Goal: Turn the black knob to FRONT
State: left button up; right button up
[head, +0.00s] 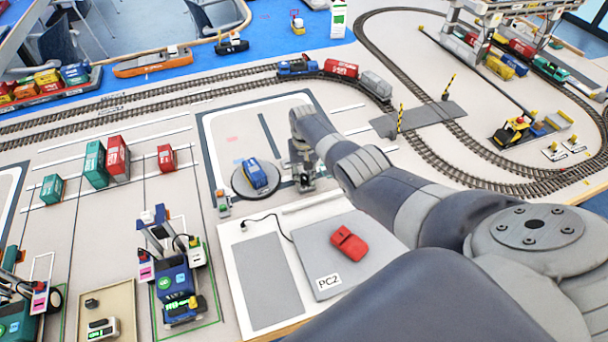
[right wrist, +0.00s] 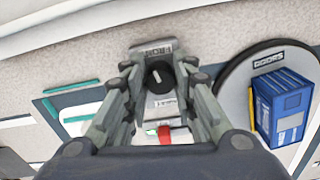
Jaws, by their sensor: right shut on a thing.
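The black knob (right wrist: 158,75) is round with a short white mark and sits on a small grey panel (right wrist: 150,47). The mark stands nearly upright in the right wrist view, leaning slightly left at its top. A label on the panel's far edge is too blurred to read surely, and a smaller one lies below the knob. My right gripper (right wrist: 157,74) is shut on the knob, one finger at each side. In the head view my right gripper (head: 302,160) reaches down at the panel, and the knob is hidden there. My left gripper is not in view.
A red and white piece (right wrist: 168,132) lies below the knob in the wrist view. Railway tracks curve behind.

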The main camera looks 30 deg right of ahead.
aim_at(304, 177)
jog(key=shift+r+m, duration=0.1)
jog(key=shift+m, duration=1)
jog(key=o, duration=1.1)
jog(key=shift+c, duration=0.2)
notch_tip(304, 177, up, 12)
